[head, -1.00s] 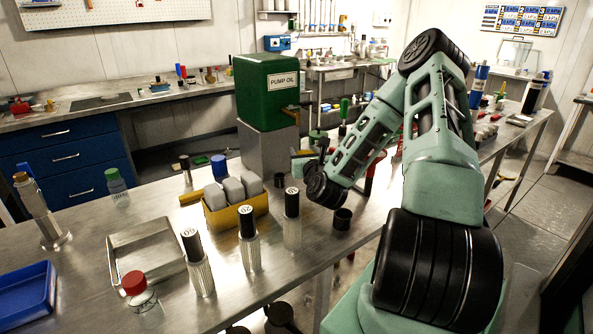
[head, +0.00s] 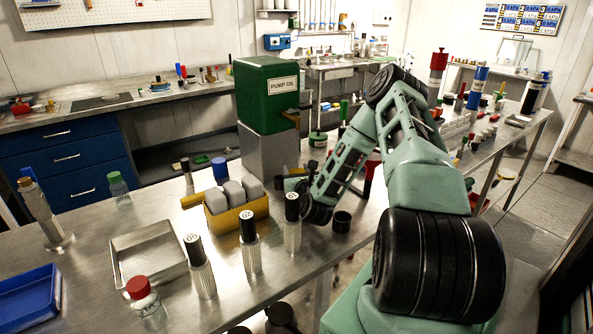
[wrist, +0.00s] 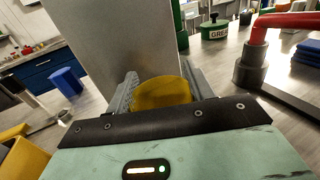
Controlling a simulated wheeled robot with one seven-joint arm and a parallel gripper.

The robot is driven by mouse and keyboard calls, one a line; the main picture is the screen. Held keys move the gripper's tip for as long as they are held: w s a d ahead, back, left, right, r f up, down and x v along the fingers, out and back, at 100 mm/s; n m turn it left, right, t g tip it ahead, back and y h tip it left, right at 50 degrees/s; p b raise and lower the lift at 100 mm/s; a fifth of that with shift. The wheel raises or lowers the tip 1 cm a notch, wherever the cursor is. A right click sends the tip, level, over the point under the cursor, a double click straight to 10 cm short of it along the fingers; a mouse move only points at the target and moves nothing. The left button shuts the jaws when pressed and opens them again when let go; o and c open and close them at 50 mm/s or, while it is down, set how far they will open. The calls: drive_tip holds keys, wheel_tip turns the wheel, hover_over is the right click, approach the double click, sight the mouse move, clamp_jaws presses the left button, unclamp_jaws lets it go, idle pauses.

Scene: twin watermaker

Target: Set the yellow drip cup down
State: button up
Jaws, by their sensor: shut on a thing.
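The yellow drip cup (wrist: 163,93) is between the two grey fingers of my gripper (wrist: 162,88) in the wrist view. The fingers are shut on it, one on each side. Its lower part is hidden behind the dark edge of my gripper. A grey metal pedestal (wrist: 120,45) rises just beyond the cup; I cannot tell whether they touch. In the head view my arm reaches over the steel bench (head: 100,235) toward the right side of this pedestal (head: 263,152), and the cup cannot be made out there.
The green pump oil tank (head: 266,95) sits on the pedestal. A yellow bin with grey bottles (head: 237,216) and several black-capped cylinders (head: 249,240) stand in front. A blue cup (wrist: 67,80) is left of the pedestal; a green grease tin (wrist: 215,31) and red-handled fixture (wrist: 285,20) are right.

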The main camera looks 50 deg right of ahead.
drive_tip(key=o, duration=1)
drive_tip(key=shift+f, duration=0.1)
drive_tip(key=shift+o, duration=0.2)
drive_tip(key=shift+r, duration=0.2)
drive_tip(key=b+v, duration=0.1)
drive_tip(key=v, duration=0.5)
drive_tip(key=shift+s+a+f+b, duration=0.1)
drive_tip(key=shift+f+b, duration=0.1)
drive_tip(key=shift+b, duration=0.2)
drive_tip(key=shift+s+a+r, duration=0.1)
drive_tip(key=shift+s+a, duration=0.3)
drive_tip(key=shift+s, duration=0.1)
